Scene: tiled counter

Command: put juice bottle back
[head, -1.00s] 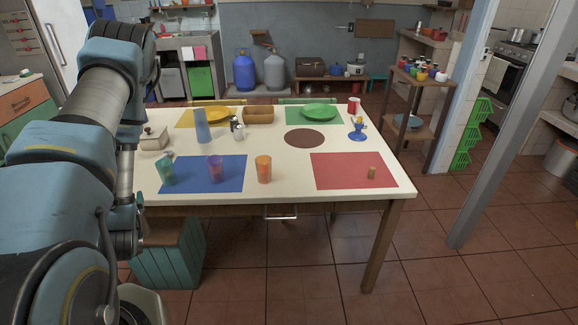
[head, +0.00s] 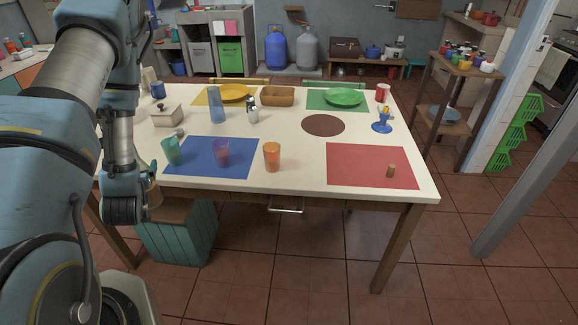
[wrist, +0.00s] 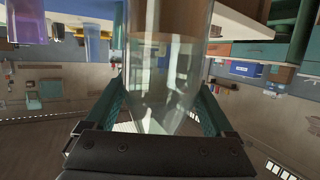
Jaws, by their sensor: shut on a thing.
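In the wrist view my gripper (wrist: 158,112) is shut on a clear, see-through bottle (wrist: 165,75), with one teal finger on each side of it. A brown band shows at the bottle's far end, and its top runs out of the frame. In the head view my arm hides most of the gripper, at the left end of the table; I cannot make out the bottle clearly there.
The cream table (head: 300,185) carries a blue mat (head: 190,165), a red mat (head: 350,165), an orange cup (head: 272,157), a blue cup (head: 217,105) and a brown basket (head: 278,96). A wooden shelf (head: 455,75) with jars stands right.

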